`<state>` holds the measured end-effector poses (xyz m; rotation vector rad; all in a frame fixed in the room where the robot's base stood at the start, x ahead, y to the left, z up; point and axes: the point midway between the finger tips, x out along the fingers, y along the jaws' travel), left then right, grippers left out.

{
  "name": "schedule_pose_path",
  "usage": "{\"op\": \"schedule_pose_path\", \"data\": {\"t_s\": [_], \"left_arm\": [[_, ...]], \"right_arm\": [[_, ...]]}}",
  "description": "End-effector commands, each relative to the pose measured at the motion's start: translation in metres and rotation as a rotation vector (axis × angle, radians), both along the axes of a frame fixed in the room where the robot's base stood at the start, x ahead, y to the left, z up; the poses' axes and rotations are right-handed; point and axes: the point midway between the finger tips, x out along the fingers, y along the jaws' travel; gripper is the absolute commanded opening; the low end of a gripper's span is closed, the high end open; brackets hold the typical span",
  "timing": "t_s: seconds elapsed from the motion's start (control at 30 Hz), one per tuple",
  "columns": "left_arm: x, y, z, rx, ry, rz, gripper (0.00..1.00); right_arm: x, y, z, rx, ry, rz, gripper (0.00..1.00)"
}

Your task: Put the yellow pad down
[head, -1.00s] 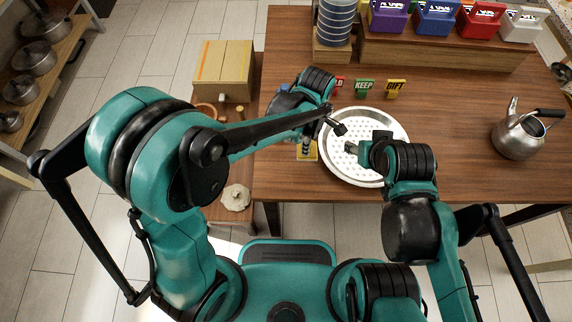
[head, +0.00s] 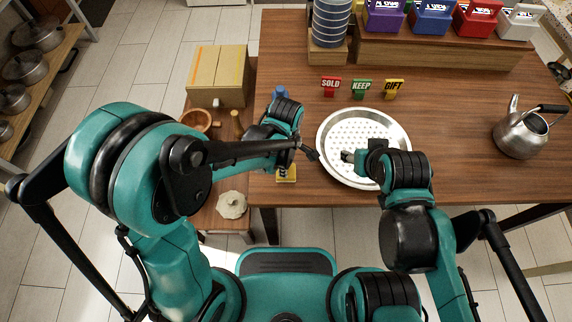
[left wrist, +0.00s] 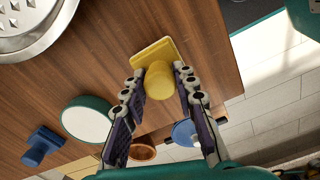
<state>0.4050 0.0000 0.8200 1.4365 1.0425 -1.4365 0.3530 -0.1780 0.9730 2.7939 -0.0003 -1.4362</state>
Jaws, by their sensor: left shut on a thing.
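The yellow pad (left wrist: 155,56) has a flat plate and a rounded knob, seen in the left wrist view. My left gripper (left wrist: 163,80) has its fingers on either side of the knob and is shut on it. In the head view the yellow pad (head: 286,173) shows at the left front edge of the wooden table, partly hidden under my left gripper (head: 300,150). I cannot tell whether the pad touches the tabletop. My right gripper (head: 348,157) is over the round perforated metal tray (head: 405,150); its finger opening is unclear.
Red SOLD (head: 331,86), green KEEP (head: 361,88) and yellow GIFT (head: 393,88) signs stand behind the tray. A kettle (head: 522,135) stands at the right. A lower side table with a cardboard box (head: 218,75) and a wooden bowl (head: 196,119) is at the left.

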Motion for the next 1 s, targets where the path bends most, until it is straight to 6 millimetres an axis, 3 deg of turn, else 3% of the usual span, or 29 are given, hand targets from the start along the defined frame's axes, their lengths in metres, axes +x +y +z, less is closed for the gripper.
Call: {"op": "schedule_pose_path", "data": {"t_s": [0.07, 0.1, 0.17, 0.2, 0.57, 1.0], "left_arm": [[0.0, 0.0, -0.004, 0.0, 0.0, 0.0, 0.01], [0.0, 0.0, -0.004, 0.0, 0.0, 0.0, 0.3], [0.0, 0.0, -0.003, 0.0, 0.0, 0.0, 0.46], [0.0, 0.0, -0.003, 0.0, 0.0, 0.0, 0.49], [0.0, 0.0, 0.002, 0.0, 0.0, 0.0, 0.49], [0.0, 0.0, 0.092, 0.0, 0.0, 0.001, 0.49]], "right_arm": [[0.0, 0.0, -0.004, 0.0, 0.0, 0.0, 0.48], [0.0, 0.0, -0.004, 0.0, 0.0, 0.0, 0.48], [0.0, 0.0, -0.003, 0.0, 0.0, 0.0, 0.48], [0.0, 0.0, -0.003, 0.0, 0.0, 0.0, 0.48], [0.0, 0.0, 0.002, 0.0, 0.0, 0.0, 0.48], [0.0, 0.0, 0.041, 0.0, 0.0, 0.0, 0.48]]}}
